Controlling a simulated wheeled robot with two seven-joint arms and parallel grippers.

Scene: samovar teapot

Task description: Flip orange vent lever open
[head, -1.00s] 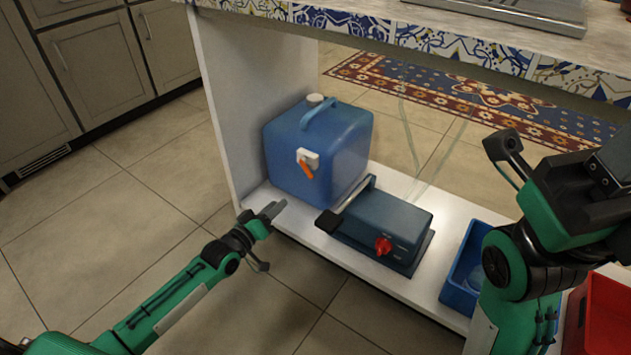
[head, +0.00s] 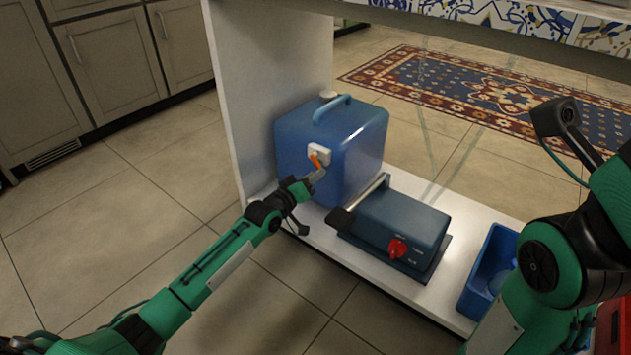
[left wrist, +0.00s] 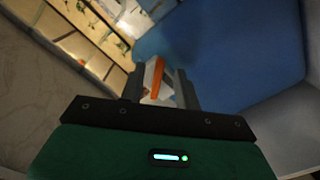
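The blue container (head: 340,150) stands on the white lower shelf against its left wall. A white vent fitting (head: 318,150) on its front carries the orange lever (head: 316,160). My left gripper (head: 315,177) is at the front of the container, right at the lever. In the left wrist view the orange lever (left wrist: 154,76) shows between the two fingers of my left gripper (left wrist: 158,85). The fingers stand apart with room beside the lever; whether one touches it I cannot tell. My right arm is at the right of the head view, but its gripper does not show.
A dark blue box with a red knob (head: 400,225) and a black-tipped handle sits right of the container, close to my left wrist. A blue bin (head: 480,285) stands farther right on the white shelf (head: 375,270). The tabletop hangs above. Floor at left is clear.

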